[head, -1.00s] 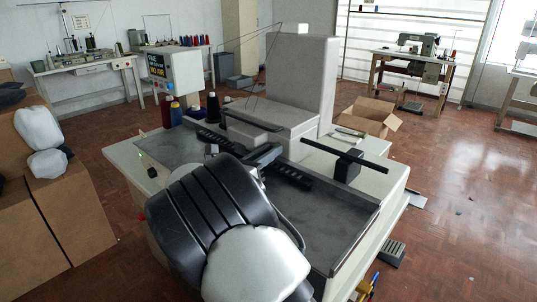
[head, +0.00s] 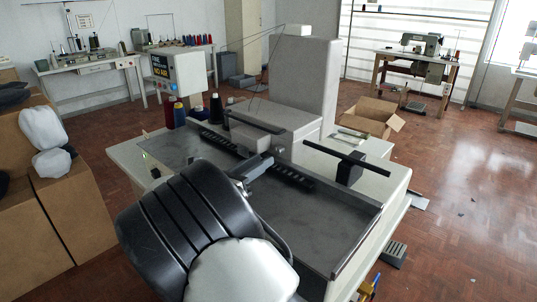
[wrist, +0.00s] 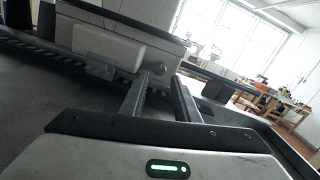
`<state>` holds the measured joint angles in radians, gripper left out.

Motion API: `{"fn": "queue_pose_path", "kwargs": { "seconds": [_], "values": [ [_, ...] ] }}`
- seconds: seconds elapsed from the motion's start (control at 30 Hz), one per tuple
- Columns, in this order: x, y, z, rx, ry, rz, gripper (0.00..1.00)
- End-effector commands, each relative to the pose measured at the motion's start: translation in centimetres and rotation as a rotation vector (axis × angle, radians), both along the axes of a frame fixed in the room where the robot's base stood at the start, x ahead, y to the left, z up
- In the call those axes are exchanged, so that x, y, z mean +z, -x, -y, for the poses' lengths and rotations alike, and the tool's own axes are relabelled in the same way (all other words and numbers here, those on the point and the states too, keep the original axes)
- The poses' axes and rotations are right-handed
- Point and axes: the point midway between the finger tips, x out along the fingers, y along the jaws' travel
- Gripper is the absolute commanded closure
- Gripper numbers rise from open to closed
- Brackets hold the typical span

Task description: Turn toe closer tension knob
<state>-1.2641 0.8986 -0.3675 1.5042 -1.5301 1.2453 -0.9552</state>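The buttonhole machine (head: 265,122) stands in the middle of the head view, with a pale head over a grey bed. In the wrist view, its pale block (wrist: 105,47) is at upper left. A small dark rounded knob (wrist: 157,68) sits by that block's right end; I cannot tell for certain that it is the toe closer tension knob. My gripper (wrist: 161,82) is open, its two fingers apart and pointing toward the knob, which shows near the left fingertip. Contact cannot be judged. In the head view my black arm hides most of the gripper.
A display box (head: 173,70) with lit text including "NO AIR" stands at the machine's left, near thread cones (head: 215,108). A dark bar on a post (head: 349,171) rises on the right. An open carton (head: 370,118) is on the floor behind. Brown boxes (head: 70,205) stand left.

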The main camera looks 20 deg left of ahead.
Motion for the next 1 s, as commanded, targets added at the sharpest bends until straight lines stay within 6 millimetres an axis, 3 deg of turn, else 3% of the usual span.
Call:
{"fn": "queue_pose_path", "kwargs": {
  "seconds": [0.2, 0.43, 0.63, 1.0],
  "values": [
    [0.1, 5.3, -2.0, 0.004, 0.000, -0.001, 0.72],
    [-0.1, 9.4, -3.4, 0.002, 0.001, 0.000, 0.72],
    [-0.3, 10.9, -3.9, 0.001, 0.001, -0.001, 0.72],
    [-0.3, 11.0, -4.0, 0.000, 0.000, 0.000, 0.72]
  ]
}}
